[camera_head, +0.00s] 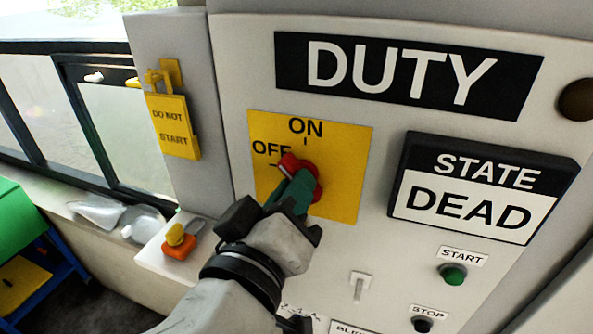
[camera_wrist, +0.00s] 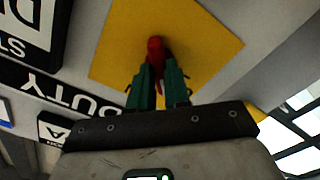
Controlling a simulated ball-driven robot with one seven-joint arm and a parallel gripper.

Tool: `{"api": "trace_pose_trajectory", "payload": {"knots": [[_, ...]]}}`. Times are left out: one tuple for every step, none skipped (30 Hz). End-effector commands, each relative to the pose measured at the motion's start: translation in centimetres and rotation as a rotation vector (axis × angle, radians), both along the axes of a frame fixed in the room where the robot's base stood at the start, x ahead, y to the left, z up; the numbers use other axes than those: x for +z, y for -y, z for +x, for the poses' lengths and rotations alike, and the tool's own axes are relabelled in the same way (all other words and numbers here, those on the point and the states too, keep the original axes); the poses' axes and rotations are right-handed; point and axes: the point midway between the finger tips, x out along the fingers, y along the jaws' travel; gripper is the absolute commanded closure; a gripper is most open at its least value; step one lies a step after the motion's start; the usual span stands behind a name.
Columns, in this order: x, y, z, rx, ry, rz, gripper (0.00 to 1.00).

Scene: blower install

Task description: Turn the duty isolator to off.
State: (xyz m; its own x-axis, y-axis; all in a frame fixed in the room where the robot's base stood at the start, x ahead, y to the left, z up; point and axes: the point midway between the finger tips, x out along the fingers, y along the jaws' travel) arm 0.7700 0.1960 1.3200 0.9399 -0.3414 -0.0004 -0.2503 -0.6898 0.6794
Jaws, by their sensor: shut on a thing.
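The duty isolator is a red rotary handle (camera_head: 314,172) on a yellow plate (camera_head: 345,145) marked ON at the top and OFF at the upper left, under a DUTY sign (camera_head: 405,70). The handle's visible end points up and left, towards the OFF side; the fingers cover part of it, so its exact angle is hard to tell. My gripper (camera_head: 296,182) has its green fingers shut on the handle. In the wrist view the red handle (camera_wrist: 155,48) shows between the two fingers (camera_wrist: 157,78). The state sign (camera_head: 470,190) reads DEAD.
A yellow DO NOT START tag (camera_head: 174,125) hangs at the left. An orange and yellow item (camera_head: 178,243) sits on a ledge below it. A green START button (camera_head: 453,274), a dark STOP button (camera_head: 422,325) and a small lever (camera_head: 360,285) are on the lower panel.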

Motion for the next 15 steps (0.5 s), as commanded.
{"api": "trace_pose_trajectory", "payload": {"knots": [[0.21, -0.05, 0.00, 0.001, -0.006, -0.017, 1.00], [0.19, -0.04, -0.01, 0.001, -0.009, -0.025, 1.00], [0.15, -0.05, 0.00, 0.001, -0.013, -0.035, 1.00], [0.14, -0.05, 0.00, 0.001, -0.015, -0.040, 1.00], [0.11, -0.05, 0.00, 0.001, -0.016, -0.045, 1.00], [0.08, -0.05, -0.01, 0.001, -0.018, -0.050, 1.00], [0.05, -0.05, -0.01, 0.001, -0.018, -0.051, 1.00], [0.02, -0.06, -0.01, 0.001, -0.019, -0.052, 1.00], [0.01, -0.06, -0.01, 0.001, -0.019, -0.052, 1.00], [0.00, -0.06, -0.01, 0.001, -0.019, -0.052, 1.00], [-0.01, -0.06, -0.01, 0.001, -0.019, -0.052, 1.00], [-0.01, -0.06, -0.01, 0.001, -0.019, -0.052, 1.00], [0.00, -0.06, -0.01, 0.001, -0.019, -0.052, 1.00], [0.00, -0.06, -0.01, 0.001, -0.018, -0.051, 1.00], [0.02, -0.06, -0.01, 0.002, -0.018, -0.052, 1.00]]}}
